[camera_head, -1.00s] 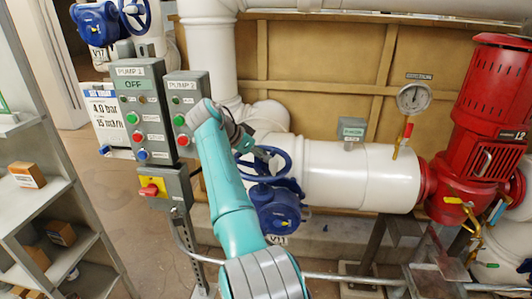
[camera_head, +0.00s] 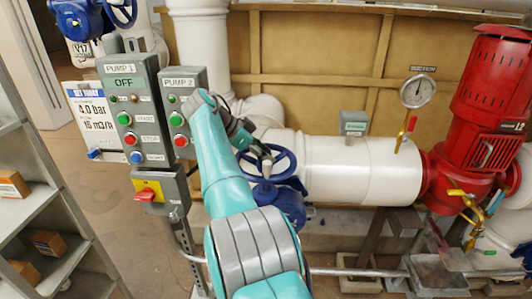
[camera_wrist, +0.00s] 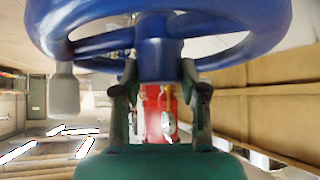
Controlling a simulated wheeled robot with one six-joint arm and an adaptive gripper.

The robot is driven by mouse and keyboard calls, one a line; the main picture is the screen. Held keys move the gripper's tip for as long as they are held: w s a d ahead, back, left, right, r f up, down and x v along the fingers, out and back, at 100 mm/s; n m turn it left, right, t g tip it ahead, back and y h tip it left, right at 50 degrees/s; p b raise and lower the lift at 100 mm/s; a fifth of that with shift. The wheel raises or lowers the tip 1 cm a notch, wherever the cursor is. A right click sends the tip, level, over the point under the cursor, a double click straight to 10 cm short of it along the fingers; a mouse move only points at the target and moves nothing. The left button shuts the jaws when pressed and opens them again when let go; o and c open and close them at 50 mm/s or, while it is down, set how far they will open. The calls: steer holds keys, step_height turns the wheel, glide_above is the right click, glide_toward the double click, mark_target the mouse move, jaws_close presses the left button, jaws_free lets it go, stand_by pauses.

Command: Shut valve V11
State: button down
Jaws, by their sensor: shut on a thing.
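The blue handwheel (camera_head: 291,163) of the valve stands on a blue valve body (camera_head: 288,204) at the left end of the white pipe. The V11 tag is hidden behind my arm. My gripper (camera_head: 262,152) is at the wheel, coming in from the upper left. In the wrist view, the wheel's rim (camera_wrist: 235,60) fills the top. Its blue hub or spoke part (camera_wrist: 160,62) sits between the two fingers of my gripper (camera_wrist: 161,85), which are shut on it. A grey knob (camera_wrist: 64,96) hangs from the rim at the left, outside the fingers.
The Pump 1 panel (camera_head: 126,84) and Pump 2 panel (camera_head: 182,84) stand close left of my arm. A red pump (camera_head: 485,110) and a gauge (camera_head: 417,91) are at the right. A shelf (camera_head: 30,205) stands at the far left. A low grey rail runs below the valve.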

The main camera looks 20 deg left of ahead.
steer(key=shift+f, duration=0.1)
stand_by(0.3)
steer(key=c, duration=0.6)
jaws_free()
steer(key=shift+n, duration=0.3)
